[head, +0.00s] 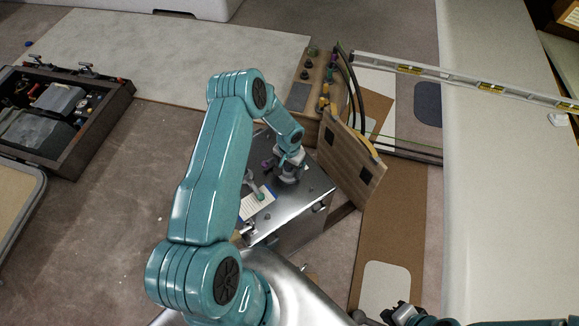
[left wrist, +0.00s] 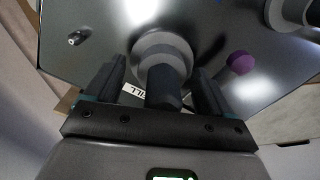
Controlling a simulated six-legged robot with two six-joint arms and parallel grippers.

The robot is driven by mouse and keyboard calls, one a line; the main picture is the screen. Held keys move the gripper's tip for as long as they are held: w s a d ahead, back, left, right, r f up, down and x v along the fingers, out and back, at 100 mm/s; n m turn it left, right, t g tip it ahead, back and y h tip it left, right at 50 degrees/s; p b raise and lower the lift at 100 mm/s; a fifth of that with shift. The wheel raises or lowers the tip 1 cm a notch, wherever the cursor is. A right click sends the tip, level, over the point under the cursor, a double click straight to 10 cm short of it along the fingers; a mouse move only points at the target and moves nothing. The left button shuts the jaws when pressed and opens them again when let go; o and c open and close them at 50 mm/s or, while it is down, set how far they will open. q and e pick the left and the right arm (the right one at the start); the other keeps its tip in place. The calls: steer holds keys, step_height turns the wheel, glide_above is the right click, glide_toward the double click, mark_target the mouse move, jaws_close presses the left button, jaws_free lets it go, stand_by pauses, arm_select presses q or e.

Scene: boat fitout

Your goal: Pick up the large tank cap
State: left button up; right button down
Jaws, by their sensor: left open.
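The large tank cap (left wrist: 163,52) is grey and round, with a darker knob; it sits on the shiny metal tank top (left wrist: 85,55). My left gripper (left wrist: 163,75) is open, with one dark finger on each side of the cap's knob; I cannot tell whether they touch it. A white label, partly hidden, lies beside the cap. In the head view, my left gripper (head: 290,172) is low over the tank (head: 290,208) and hides the cap. My right gripper (head: 402,314) is at the bottom right edge, away from the tank; its jaws are unclear.
A small purple cap (left wrist: 240,63) and a small metal fitting (left wrist: 75,38) are on the tank top. A wooden panel (head: 350,163) leans right of the tank, and a wooden rack (head: 313,80) stands behind. A dark toolbox (head: 105,120) lies far left.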

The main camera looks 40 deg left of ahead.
arm_select(q)
steer(key=shift+a+f, duration=0.15)
steer(key=shift+c, duration=1.2)
steer(key=c, duration=0.9)
steer(key=shift+c, duration=0.2)
arm_select(e)
steer(key=shift+s+a, duration=0.1)
steer(key=shift+a, duration=0.1)
steer(key=shift+a, duration=0.1)
